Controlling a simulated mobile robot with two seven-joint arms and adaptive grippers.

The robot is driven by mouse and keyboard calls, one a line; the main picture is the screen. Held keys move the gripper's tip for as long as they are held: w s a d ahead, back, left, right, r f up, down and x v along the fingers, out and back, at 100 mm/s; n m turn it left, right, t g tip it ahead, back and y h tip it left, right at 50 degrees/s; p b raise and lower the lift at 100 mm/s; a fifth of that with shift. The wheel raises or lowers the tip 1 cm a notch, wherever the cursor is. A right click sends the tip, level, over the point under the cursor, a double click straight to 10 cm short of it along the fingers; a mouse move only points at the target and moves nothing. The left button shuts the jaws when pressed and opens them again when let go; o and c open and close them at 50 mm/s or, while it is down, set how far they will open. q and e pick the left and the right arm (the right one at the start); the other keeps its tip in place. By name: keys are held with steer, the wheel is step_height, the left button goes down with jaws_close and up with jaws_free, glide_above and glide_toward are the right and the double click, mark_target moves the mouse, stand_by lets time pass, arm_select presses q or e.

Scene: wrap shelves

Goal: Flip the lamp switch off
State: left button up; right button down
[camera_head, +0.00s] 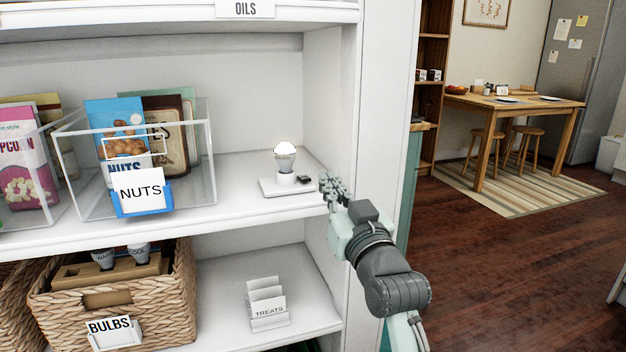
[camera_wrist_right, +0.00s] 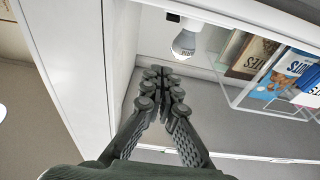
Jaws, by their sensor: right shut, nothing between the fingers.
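The lamp is a bulb (camera_head: 285,157) standing upright on a flat white base (camera_head: 268,187) on the middle shelf. The bulb's dome looks bright, with a warm rim. A small black switch (camera_head: 304,179) sits on the base, to the right of the bulb. In the right wrist view the bulb (camera_wrist_right: 184,44) and the dark switch (camera_wrist_right: 172,17) show beyond my fingers. My right gripper (camera_head: 329,183) is shut and empty, just right of the switch and apart from it, by the shelf's right side wall. My left gripper is not in view.
A clear bin (camera_head: 190,190) labelled NUTS stands left of the lamp. A wicker basket (camera_head: 165,312) labelled BULBS and a TREATS card holder (camera_head: 268,305) are on the shelf below. The white side wall (camera_head: 330,110) rises close to my right gripper.

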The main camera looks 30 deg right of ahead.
steer(key=r, duration=0.2)
glide_above(313, 194)
steer(key=shift+f+p, duration=0.15)
steer(key=shift+p, duration=0.15)
step_height(313, 194, down, 4)
steer(key=shift+r+b, duration=0.15)
steer(key=shift+b, duration=0.15)
steer(key=shift+s, duration=0.1)
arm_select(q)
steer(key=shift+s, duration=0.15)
arm_select(e)
steer(key=shift+f, duration=0.2)
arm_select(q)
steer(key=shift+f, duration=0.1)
